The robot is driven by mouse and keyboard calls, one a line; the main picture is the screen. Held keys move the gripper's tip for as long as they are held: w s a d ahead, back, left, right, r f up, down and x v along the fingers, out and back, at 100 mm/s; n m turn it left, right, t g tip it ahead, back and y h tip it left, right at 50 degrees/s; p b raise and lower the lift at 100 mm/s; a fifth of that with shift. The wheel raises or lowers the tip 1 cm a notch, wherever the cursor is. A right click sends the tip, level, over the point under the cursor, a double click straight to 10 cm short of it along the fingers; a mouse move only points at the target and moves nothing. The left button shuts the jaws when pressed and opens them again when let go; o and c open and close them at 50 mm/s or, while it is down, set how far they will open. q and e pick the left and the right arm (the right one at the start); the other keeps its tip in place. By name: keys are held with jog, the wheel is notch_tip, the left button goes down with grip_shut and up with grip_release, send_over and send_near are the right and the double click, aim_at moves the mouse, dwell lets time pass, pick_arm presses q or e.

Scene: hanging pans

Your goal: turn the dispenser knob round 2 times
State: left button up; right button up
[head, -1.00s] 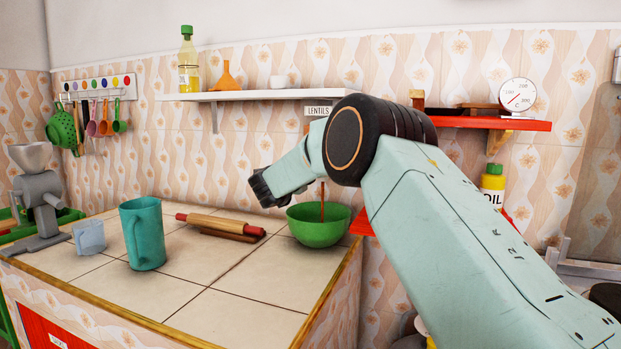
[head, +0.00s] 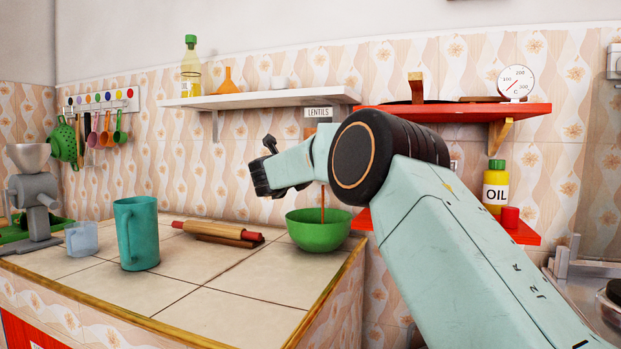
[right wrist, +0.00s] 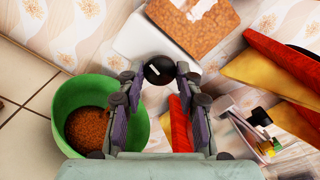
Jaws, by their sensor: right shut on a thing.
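The lentil dispenser shows in the right wrist view as a white body (right wrist: 150,35) with a brown lentil-filled part (right wrist: 205,35). Its black round knob (right wrist: 158,70) sits between the fingertips of my right gripper (right wrist: 158,77), which is shut on it. In the head view, the LENTILS label (head: 318,112) shows above my right arm, which hides most of the dispenser and the knob. A thin brown stream (head: 322,207) falls into the green bowl (head: 320,236). The bowl also shows in the right wrist view (right wrist: 68,98) with brown lentils inside. My left gripper is out of view.
A teal jug (head: 136,234), a rolling pin (head: 218,231) and a grey grinder (head: 38,200) stand on the tiled counter (head: 240,318). A white shelf (head: 255,99) and a red shelf (head: 455,115) are on the wall. An oil bottle (head: 496,187) stands right of my arm.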

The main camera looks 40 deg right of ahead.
jog(key=shift+f+m+b, duration=0.35)
jog(key=shift+m+b, duration=0.35)
jog(key=shift+m, duration=0.3)
jog(key=o, duration=1.2)
jog(key=shift+r, duration=0.15)
jog(key=shift+c, duration=0.2)
jog(key=shift+r, duration=0.1)
jog(key=v, duration=1.2)
